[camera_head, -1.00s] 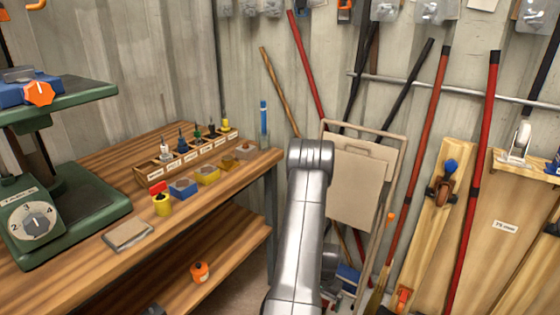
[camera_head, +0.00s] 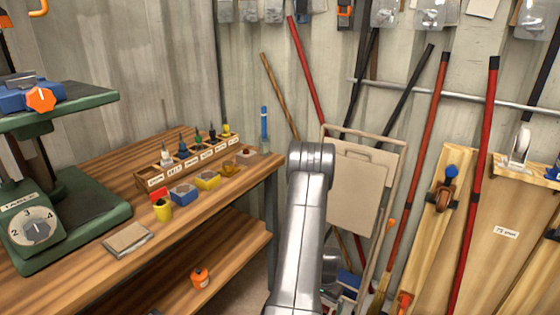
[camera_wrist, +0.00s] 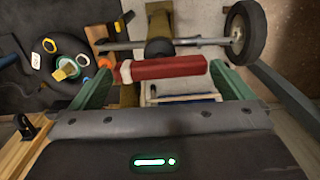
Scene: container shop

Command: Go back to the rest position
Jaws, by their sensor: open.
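My gripper (camera_wrist: 160,72) shows in the wrist view with its two green fingers spread wide apart. Nothing is held between them. A red bar-like object (camera_wrist: 168,69) shows beyond the fingertips; I cannot tell how far off it is. In the head view a silver link of my arm rises in the lower middle, and my gripper is out of sight there.
A wooden workbench (camera_head: 200,215) at left bears a labelled rack (camera_head: 155,182), small coloured boxes and a green machine (camera_head: 85,205). Long-handled tools and a folded frame (camera_head: 352,190) lean on the wall. A wheel (camera_wrist: 246,30) shows in the wrist view.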

